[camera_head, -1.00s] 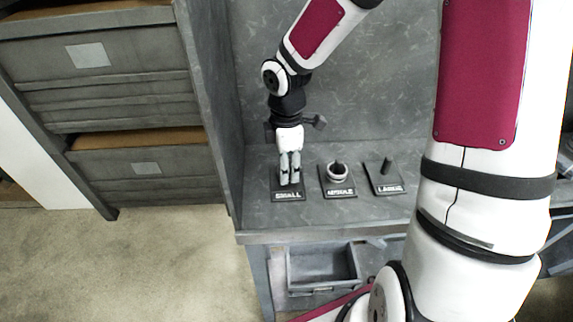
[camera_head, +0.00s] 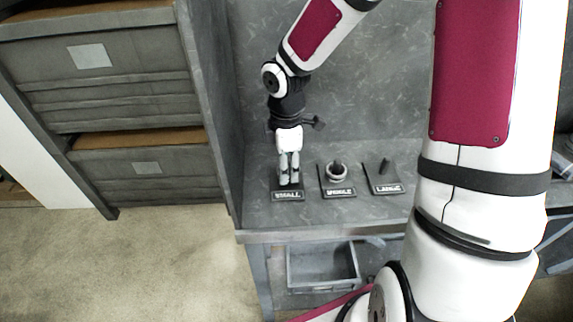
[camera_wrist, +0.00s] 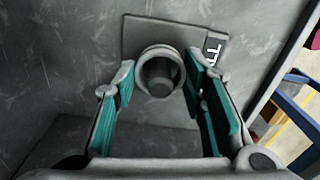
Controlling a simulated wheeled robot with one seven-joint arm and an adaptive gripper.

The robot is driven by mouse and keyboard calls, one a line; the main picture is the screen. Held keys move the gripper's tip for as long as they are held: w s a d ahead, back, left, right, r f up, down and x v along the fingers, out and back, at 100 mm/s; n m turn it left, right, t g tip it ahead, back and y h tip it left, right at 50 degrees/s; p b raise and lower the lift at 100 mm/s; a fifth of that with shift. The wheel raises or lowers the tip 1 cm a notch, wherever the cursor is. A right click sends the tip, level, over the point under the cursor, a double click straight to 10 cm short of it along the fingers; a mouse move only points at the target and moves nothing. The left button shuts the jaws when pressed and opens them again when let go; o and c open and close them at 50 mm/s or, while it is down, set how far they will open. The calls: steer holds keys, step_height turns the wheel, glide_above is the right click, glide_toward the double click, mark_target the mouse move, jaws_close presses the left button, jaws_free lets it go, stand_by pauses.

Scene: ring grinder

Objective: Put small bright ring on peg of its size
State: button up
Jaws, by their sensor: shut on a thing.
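My gripper (camera_head: 289,182) points down over the plate marked SMALL (camera_head: 288,196) at the left of the row. In the wrist view, its teal-padded fingers (camera_wrist: 162,74) are shut on a light ring (camera_wrist: 147,56), one finger on each side. A dark peg (camera_wrist: 160,88) shows inside the ring's opening, so the ring looks to be around or right over it. How far down the ring sits I cannot tell.
To the right, the middle plate (camera_head: 338,194) has a peg with a grey ring (camera_head: 336,175) around it. Farther right, the LARGE plate (camera_head: 387,188) has a bare peg (camera_head: 385,166). A cabinet wall (camera_head: 215,100) stands close on the left. An open bin (camera_head: 322,284) is below the bench.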

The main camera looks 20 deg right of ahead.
steer(key=shift+f, duration=0.55)
stand_by(0.5)
steer(key=o, duration=0.9)
steer(key=shift+s+r+p, duration=0.1)
steer(key=shift+r+p, duration=1.75)
steer(key=shift+r, duration=0.9)
steer(key=shift+r+p, duration=1.6)
steer(key=shift+r, duration=1.15)
steer(key=shift+r, duration=0.1)
